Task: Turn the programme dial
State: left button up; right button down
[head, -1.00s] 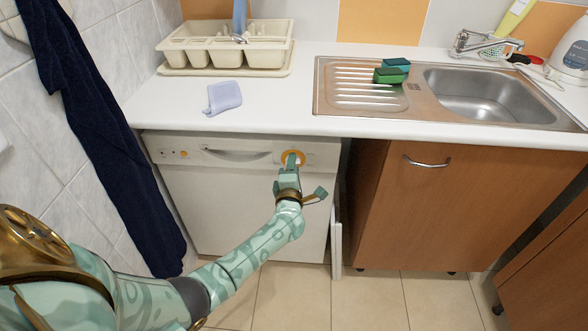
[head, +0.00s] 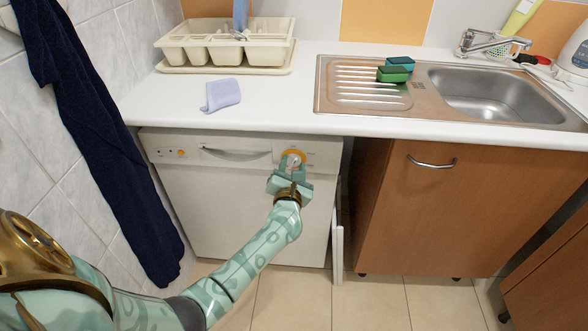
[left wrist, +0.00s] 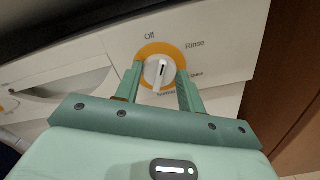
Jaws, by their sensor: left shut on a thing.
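The dial also shows in the head view (head: 293,161), partly hidden by my left gripper (head: 291,168). My right gripper is not in view.
The white dishwasher (head: 220,205) stands under a white worktop (head: 270,101). Its handle recess (head: 235,153) lies left of the dial. A wooden cabinet (head: 430,215) stands to the right, and a dark blue cloth (head: 105,150) hangs at the left.

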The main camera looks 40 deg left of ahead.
pick_arm(q)
jog(key=n, duration=0.2)
jog(key=n+b, duration=0.1)
jog(key=n, duration=0.2)
jog(key=shift+s+a+f+b, duration=0.1)
jog(key=shift+a+f+b, duration=0.05)
jog(key=shift+b, duration=0.15)
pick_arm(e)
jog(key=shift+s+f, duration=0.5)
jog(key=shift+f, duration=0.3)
pick_arm(q)
jog(key=shift+n, duration=0.3)
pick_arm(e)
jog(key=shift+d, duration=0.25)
pick_arm(q)
jog(key=o, duration=1)
jog(key=shift+c, duration=0.2)
